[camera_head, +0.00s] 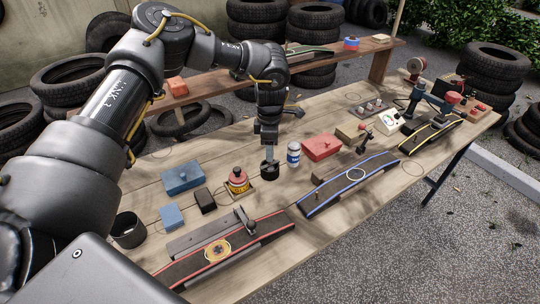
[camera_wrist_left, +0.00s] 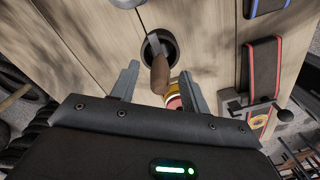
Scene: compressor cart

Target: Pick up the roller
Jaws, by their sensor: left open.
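A tool with a brown handle (camera_wrist_left: 160,76) and a flat grey metal part stands in a black round cup (camera_wrist_left: 169,44) in the left wrist view. It is likely the roller, but I cannot make out a wheel. My left gripper (camera_wrist_left: 159,72) is open, with one finger on each side of the handle; I cannot tell whether either touches it. In the head view my left gripper (camera_head: 269,143) points down directly above the black cup (camera_head: 270,174), and the tool is mostly hidden there. My right gripper is not in view.
A red and yellow button-like object (camera_head: 237,180) stands left of the cup. A white and blue can (camera_head: 293,153) and a red box (camera_head: 322,147) are close on the right. A blue box (camera_head: 182,178) and curved strips (camera_head: 350,183) occupy the wooden table (camera_head: 145,177).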

